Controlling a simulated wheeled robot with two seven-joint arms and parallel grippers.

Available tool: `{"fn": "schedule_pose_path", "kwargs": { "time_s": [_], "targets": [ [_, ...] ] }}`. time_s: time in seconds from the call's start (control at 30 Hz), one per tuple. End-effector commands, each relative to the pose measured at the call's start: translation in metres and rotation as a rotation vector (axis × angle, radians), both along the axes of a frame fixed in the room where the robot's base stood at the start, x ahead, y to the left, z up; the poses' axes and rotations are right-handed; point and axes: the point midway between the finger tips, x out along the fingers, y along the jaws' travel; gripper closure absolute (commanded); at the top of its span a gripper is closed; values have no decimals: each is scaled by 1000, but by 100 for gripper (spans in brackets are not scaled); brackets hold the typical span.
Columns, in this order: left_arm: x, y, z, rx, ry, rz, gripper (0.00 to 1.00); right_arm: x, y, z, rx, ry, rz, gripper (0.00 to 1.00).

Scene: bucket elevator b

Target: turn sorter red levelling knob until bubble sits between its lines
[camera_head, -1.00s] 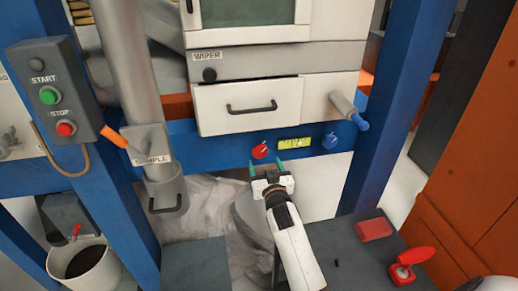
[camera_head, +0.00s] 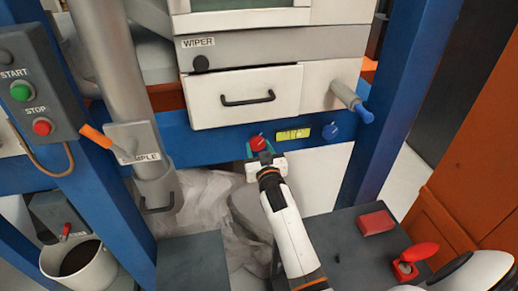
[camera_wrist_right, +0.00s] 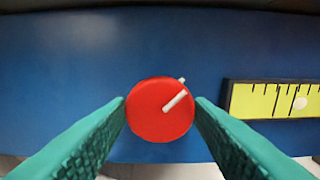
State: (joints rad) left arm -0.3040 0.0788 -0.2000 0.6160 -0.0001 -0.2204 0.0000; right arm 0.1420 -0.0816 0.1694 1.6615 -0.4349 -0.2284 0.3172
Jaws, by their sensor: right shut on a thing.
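The red levelling knob (camera_head: 258,143) sits on the blue beam below the sorter's drawer. In the right wrist view the knob (camera_wrist_right: 160,109) has a white pointer mark tilted up to the right. My right gripper (camera_head: 262,155) has its green fingers on both sides of the knob, shut on it. The yellow level vial (camera_head: 293,134) is just right of the knob. In the wrist view the vial (camera_wrist_right: 270,99) is cut by the right edge; its pale bubble (camera_wrist_right: 300,103) shows just right of a long dark line. My left gripper is not in view.
A blue knob (camera_head: 330,131) is right of the vial. A white drawer (camera_head: 232,100) with a dark handle is above. A sample pipe (camera_head: 150,165) stands left. A red block (camera_head: 375,222) and a red-lidded box (camera_head: 405,268) lie on the dark top at right.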

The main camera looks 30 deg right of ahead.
Motion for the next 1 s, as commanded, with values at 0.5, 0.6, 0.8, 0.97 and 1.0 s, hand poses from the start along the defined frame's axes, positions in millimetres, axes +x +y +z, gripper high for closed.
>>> {"fn": "schedule_pose_path", "kwargs": {
  "time_s": [0.5, 0.6, 0.8, 0.97, 1.0],
  "targets": [
    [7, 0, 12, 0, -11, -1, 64, 0, 0, 2, -260, 67, 0, 76],
    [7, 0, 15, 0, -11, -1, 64, 0, -1, 2, -351, 91, -1, 76],
    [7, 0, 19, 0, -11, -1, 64, 1, -1, 2, -537, 138, -1, 76],
    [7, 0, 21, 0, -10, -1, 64, 1, -1, 2, -684, 176, -1, 76],
    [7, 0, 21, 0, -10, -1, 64, 1, -1, 2, -722, 186, -1, 76]
  ]
}}
